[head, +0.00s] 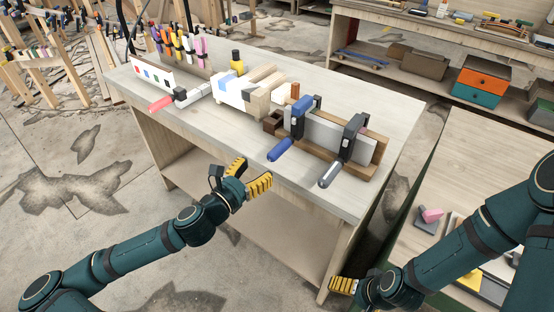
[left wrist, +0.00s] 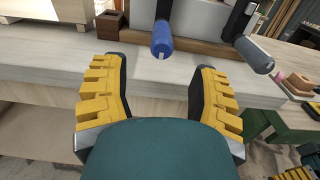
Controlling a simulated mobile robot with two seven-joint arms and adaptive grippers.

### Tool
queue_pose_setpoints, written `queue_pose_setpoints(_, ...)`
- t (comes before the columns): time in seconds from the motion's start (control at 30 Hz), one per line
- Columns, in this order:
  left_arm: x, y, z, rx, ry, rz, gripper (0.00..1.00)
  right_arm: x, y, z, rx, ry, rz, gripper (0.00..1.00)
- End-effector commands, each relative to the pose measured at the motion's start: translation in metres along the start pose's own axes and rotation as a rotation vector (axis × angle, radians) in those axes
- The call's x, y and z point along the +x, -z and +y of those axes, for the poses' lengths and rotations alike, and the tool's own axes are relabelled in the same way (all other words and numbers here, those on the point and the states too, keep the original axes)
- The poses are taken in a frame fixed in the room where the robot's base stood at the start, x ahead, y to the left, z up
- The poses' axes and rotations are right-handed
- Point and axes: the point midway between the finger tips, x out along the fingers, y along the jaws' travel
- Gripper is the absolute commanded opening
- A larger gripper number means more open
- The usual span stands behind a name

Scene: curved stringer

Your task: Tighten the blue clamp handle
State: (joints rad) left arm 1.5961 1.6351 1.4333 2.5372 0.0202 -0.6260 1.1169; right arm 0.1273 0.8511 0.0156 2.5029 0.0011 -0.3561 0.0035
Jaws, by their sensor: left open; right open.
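The blue clamp handle (head: 280,150) sticks out toward me from a black clamp (head: 301,118) on a wooden and grey fixture on the workbench. In the left wrist view the blue handle (left wrist: 162,40) is ahead, just beyond and between my fingers. A second clamp with a grey handle (head: 329,174) is to its right; it also shows in the left wrist view (left wrist: 254,56). My left gripper (head: 252,177) is open and empty in front of the bench edge, short of the blue handle. My right gripper (head: 350,286) is low at the right, by the bench leg, apart from both clamps.
The workbench (head: 390,98) also carries a brown block (head: 273,122), a wooden block assembly (head: 250,93), a red-handled tool (head: 162,104) and a rack of coloured tools (head: 180,45). A side table (head: 400,236) with small parts stands at the right.

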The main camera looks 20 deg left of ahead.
Motion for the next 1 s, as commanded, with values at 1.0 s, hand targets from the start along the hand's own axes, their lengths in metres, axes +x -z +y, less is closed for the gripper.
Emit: queue_pose_setpoints(1.0,0.091,-0.002,-0.002,0.000,0.001,-0.003,0.60,0.028,-0.002,0.010,-0.004,0.000,0.000,1.00)
